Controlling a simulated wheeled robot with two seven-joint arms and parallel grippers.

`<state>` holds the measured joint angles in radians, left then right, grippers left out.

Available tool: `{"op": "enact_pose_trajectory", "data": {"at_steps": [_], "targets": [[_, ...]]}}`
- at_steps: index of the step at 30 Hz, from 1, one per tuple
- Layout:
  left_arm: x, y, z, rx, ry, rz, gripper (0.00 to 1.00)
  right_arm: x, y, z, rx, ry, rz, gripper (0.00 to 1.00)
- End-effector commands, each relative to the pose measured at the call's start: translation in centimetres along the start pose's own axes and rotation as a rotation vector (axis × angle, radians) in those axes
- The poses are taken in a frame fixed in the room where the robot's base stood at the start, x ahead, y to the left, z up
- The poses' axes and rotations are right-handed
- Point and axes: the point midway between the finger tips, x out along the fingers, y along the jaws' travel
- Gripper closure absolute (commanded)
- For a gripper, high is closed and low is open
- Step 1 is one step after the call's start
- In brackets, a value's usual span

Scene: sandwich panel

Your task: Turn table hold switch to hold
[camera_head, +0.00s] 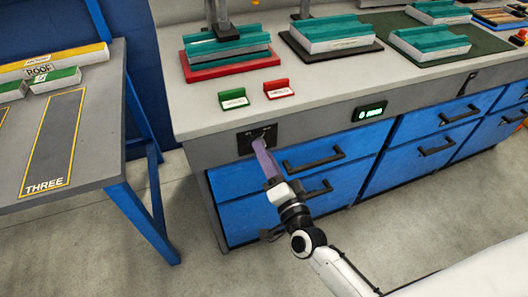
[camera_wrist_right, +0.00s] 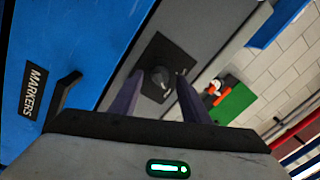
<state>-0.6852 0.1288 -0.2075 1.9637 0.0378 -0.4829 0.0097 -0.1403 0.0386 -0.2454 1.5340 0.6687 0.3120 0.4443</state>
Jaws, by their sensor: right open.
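The table hold switch (camera_head: 258,136) is a black plate with a knob, set in the grey front edge of the workbench. In the right wrist view its grey round knob (camera_wrist_right: 160,77) appears between my fingertips, on the black plate (camera_wrist_right: 170,58). My right gripper (camera_head: 259,148) has long purple fingers pointing at the switch and covers part of it in the head view. In the wrist view the right gripper (camera_wrist_right: 158,80) is open, with a fingertip on either side of the knob. I cannot tell whether they touch it. My left gripper is not in view.
Blue drawers with black handles (camera_head: 314,160) lie below the switch. Green (camera_head: 233,98) and red (camera_head: 279,89) cards stand on the benchtop (camera_head: 330,85) above. A side table (camera_head: 95,135) stands at left, with a floor gap between.

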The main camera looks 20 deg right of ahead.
Motion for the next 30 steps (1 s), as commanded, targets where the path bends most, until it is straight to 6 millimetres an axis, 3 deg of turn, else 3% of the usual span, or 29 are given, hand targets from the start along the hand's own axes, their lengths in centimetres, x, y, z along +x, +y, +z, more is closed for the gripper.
{"op": "enact_pose_trajectory", "data": {"at_steps": [6,13,18,30], "targets": [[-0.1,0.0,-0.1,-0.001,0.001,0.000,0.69,-4.5,0.1,0.1,-0.001,-0.003,0.003,0.57],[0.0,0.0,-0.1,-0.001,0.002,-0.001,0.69,-8.1,0.1,0.1,0.000,-0.002,0.002,0.57],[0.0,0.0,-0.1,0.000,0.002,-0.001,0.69,-9.0,0.0,0.0,0.001,-0.002,0.001,0.57],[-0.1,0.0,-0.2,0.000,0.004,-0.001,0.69,-9.0,0.0,0.0,0.001,-0.001,0.001,0.57]]}}
